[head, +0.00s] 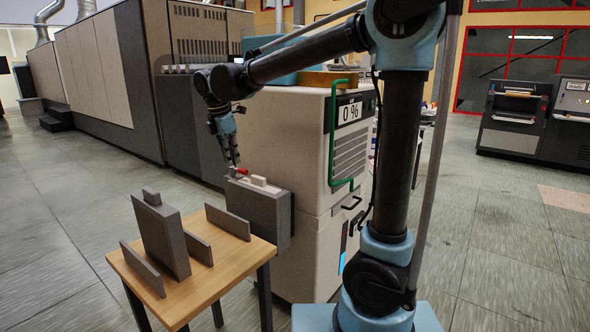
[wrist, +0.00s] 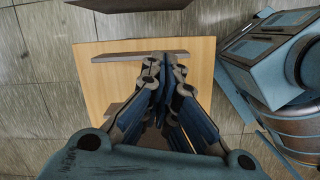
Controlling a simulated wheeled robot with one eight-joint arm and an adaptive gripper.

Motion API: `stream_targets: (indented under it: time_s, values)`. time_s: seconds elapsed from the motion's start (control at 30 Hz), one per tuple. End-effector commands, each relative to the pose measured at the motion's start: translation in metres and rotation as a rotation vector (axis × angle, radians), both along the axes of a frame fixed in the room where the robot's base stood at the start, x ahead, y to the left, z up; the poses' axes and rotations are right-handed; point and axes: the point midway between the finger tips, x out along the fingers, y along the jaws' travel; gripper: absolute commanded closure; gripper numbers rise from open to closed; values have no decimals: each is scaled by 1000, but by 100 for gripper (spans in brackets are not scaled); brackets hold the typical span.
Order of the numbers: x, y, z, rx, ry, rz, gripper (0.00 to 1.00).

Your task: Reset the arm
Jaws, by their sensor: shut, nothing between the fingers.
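My gripper (head: 233,162) hangs pointing down from my arm, left of the white cabinet (head: 292,130). Its fingers are shut with nothing between them; they also show closed in the wrist view (wrist: 166,62). The fingertips are just above a grey box (head: 262,212) with a small red part (head: 241,171) and a pale block on top. I cannot tell whether the fingertips touch it. The grey box is beside the cabinet's left side.
A wooden table (head: 215,274) stands in front, bearing an upright grey box (head: 162,236) between low grey panels (head: 228,221). A large machine (head: 90,75) fills the left back.

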Motion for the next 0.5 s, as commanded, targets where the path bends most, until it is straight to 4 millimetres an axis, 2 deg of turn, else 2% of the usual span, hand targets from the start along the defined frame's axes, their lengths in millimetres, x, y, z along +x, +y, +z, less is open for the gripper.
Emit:
stream_targets:
  time_s: [0.17,0.37,0.5]
  values:
    - [2,-48,-1,32,-10,-156,100]
    - [-5,-124,-8,90,-28,-431,100]
    - [-17,-176,-18,133,-42,-637,100]
